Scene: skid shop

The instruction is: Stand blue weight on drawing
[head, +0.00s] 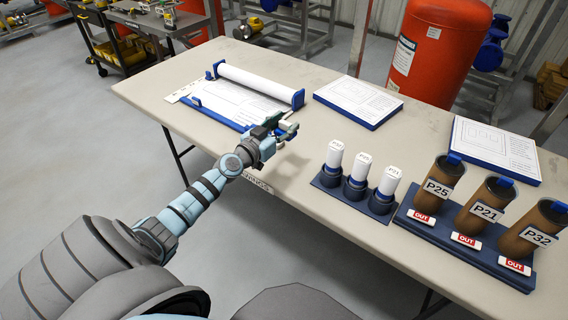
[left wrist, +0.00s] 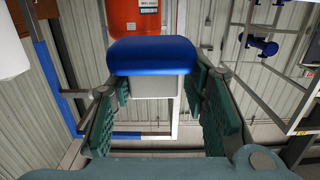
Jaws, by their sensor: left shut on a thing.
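My left gripper (head: 281,127) is above the table's near edge, just to the right of the drawing. It is shut on the blue weight (left wrist: 152,56), a block with a rounded blue end and a pale grey part between the fingers in the left wrist view. In the head view the fingers largely hide the weight. The drawing (head: 238,99) lies flat on a blue-edged board, with a white roll across its far side in blue end holders. The gripper partly covers the board's near right corner. My right gripper is not in view.
Three white rolls in a dark blue stand (head: 327,181) and three brown tubes in a blue rack (head: 437,232) stand to the right. Two blue-edged printed boards (head: 358,99) (head: 495,149) lie farther back. A red tank (head: 440,45) stands behind the table (head: 290,73).

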